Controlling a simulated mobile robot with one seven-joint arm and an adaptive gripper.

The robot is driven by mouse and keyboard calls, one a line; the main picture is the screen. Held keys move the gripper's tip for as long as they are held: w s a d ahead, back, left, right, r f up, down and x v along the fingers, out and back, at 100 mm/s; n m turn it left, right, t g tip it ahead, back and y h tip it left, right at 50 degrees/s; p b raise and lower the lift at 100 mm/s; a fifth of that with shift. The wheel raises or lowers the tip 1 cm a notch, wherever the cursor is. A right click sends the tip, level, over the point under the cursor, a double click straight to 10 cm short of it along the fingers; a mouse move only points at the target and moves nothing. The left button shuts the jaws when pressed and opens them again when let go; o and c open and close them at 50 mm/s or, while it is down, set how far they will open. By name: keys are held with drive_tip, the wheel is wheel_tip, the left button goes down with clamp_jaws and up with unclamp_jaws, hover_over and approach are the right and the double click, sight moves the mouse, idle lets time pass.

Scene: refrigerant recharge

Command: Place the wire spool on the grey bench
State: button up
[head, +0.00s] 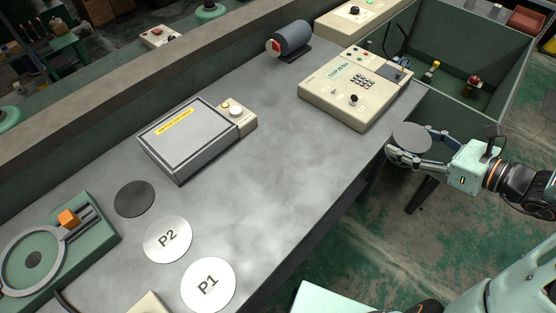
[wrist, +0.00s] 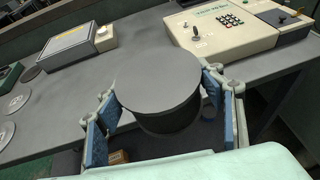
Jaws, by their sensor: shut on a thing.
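The wire spool (head: 411,136) has a flat round grey top and a dark body below it. My gripper (head: 416,148) is shut on it, one finger on each side. In the wrist view the spool (wrist: 160,80) sits upright between the blue-padded fingers (wrist: 155,112), and its underside is hidden. The grey bench (head: 285,165) runs diagonally across the head view. The spool is held just off the bench's right-hand edge, near the cream keypad box, with floor showing below it in the head view.
The cream keypad box (head: 345,99) and a dark motor-like cylinder (head: 291,38) stand at the bench's far end. A grey framed panel (head: 190,135), a dark disc (head: 134,199) and white P2 (head: 168,239) and P1 (head: 208,285) discs lie leftward. The bench middle is clear. A green bin (head: 455,65) stands behind my gripper.

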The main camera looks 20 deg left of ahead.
drive_tip(key=s+a+r+n+g+y+b, duration=0.15)
drive_tip(key=s+a+n+g+b, duration=0.25)
drive_tip(key=s+a+b, duration=0.7)
drive_tip(key=b, duration=0.5)
hover_over(325, 159)
drive_tip(key=f, duration=0.8)
drive_tip(key=shift+s+d+f, duration=0.2)
drive_tip(key=shift+s+d, duration=0.05)
drive_tip(key=shift+s, duration=0.1)
drive_tip(key=shift+w+a+f, duration=0.1)
drive_tip(key=shift+f, duration=0.15)
drive_tip(key=f, duration=0.1)
drive_tip(key=f+b, duration=0.1)
drive_tip(key=f, duration=0.1)
drive_tip(key=shift+w+a+f+b, duration=0.15)
drive_tip(key=shift+w+f+b, duration=0.05)
drive_tip(key=shift+f+b, duration=0.1)
drive_tip(key=shift+r, duration=0.1)
